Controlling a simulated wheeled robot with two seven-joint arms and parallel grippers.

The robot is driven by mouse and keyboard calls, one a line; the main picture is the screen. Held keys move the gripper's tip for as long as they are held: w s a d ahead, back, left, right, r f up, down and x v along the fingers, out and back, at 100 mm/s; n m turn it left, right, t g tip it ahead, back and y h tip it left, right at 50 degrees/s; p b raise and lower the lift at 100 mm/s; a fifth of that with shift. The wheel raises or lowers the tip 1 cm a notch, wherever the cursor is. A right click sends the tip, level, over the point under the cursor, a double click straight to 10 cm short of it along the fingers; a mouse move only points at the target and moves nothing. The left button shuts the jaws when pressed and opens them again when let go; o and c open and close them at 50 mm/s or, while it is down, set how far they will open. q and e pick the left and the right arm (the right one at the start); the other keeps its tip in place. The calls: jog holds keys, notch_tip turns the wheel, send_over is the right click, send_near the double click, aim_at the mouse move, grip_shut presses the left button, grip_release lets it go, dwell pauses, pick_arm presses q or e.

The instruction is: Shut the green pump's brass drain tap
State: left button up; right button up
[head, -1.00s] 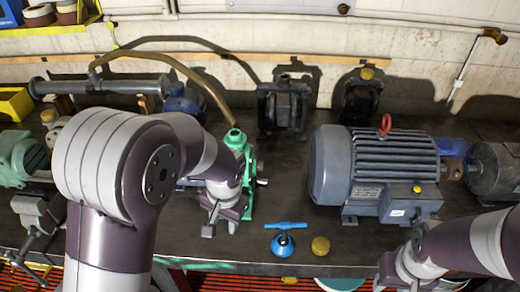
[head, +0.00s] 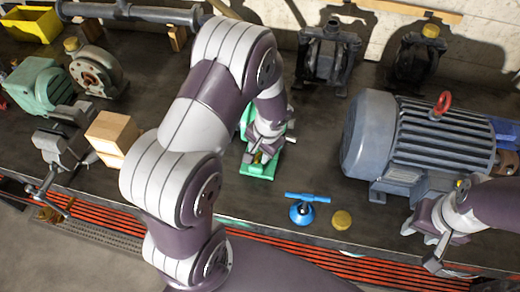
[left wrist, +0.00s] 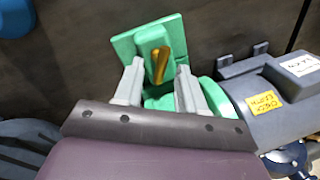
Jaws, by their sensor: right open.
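The green pump (head: 262,170) stands near the front of the bench, largely hidden by my left arm in the head view. Its green body (left wrist: 125,48) also shows in the left wrist view. The brass drain tap (left wrist: 160,66) is a slim lever, tilted slightly in that view. My left gripper (left wrist: 158,72) is open, with one finger on each side of the tap and gaps between. In the head view my left gripper (head: 257,156) is at the pump's lower front. My right gripper (head: 432,246) is open and empty by the bench's front edge.
A blue-handled valve (head: 301,209) and a brass cap (head: 341,219) lie right of the pump. A large grey motor (head: 420,140) stands further right. A wooden block (head: 112,135) and a vise (head: 65,148) are to the left. Dark pumps stand at the back.

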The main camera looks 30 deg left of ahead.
pick_arm(q)
jog(key=shift+s+f, duration=0.2)
jog(key=shift+s, duration=0.1)
jog(key=shift+w, duration=0.15)
grip_shut()
pick_arm(e)
jog(key=shift+s+d, duration=0.1)
jog(key=shift+s, duration=0.1)
pick_arm(q)
jog(key=shift+m, duration=0.4)
pick_arm(e)
jog(key=shift+r, duration=0.1)
pick_arm(q)
jog(key=m, duration=0.3)
jog(key=shift+t, duration=0.4)
jog(key=m+p, duration=0.1)
jog(key=m, duration=0.1)
jog(key=shift+r+m+h, duration=0.1)
jog(key=shift+m+h, duration=0.2)
jog(key=m, duration=0.2)
jog(key=m+p, duration=0.1)
jog(key=m, duration=0.1)
jog(key=m+t+h+p, duration=0.1)
jog(key=m, duration=0.1)
jog(key=shift+s, duration=0.25)
pick_arm(e)
notch_tip(320, 180, up, 3)
jog(key=shift+f, duration=0.1)
